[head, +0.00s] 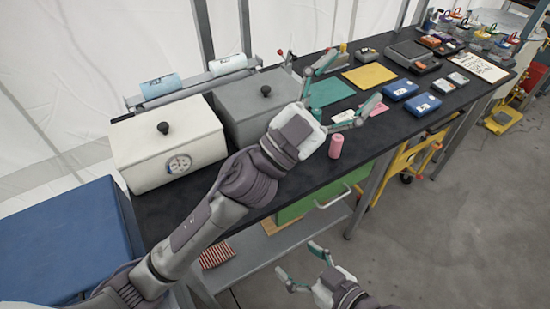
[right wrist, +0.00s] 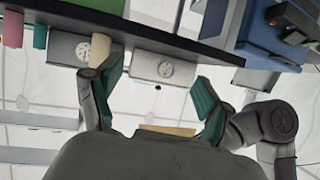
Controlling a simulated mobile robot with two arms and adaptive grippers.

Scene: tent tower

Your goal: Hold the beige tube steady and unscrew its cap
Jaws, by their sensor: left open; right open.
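A beige tube (right wrist: 106,52) shows in the right wrist view, which is upside down. It is at the table's near edge, in front of the grey box and partly covered by one right fingertip; whether they touch is unclear. Its cap cannot be made out. It is not visible in the head view, where my left arm covers that part of the table. My left gripper (head: 352,82) is open above the table, beyond a pink tube (head: 336,146). My right gripper (head: 306,263) is open and empty, low in front of the table; its fingers (right wrist: 156,98) are spread in the wrist view.
A white box (head: 170,142) and a grey box (head: 254,100) with black knobs stand at the table's back left. Green and yellow mats, blue cases (head: 422,103) and tools lie to the right. A shelf (head: 275,240) sits below the dark tabletop.

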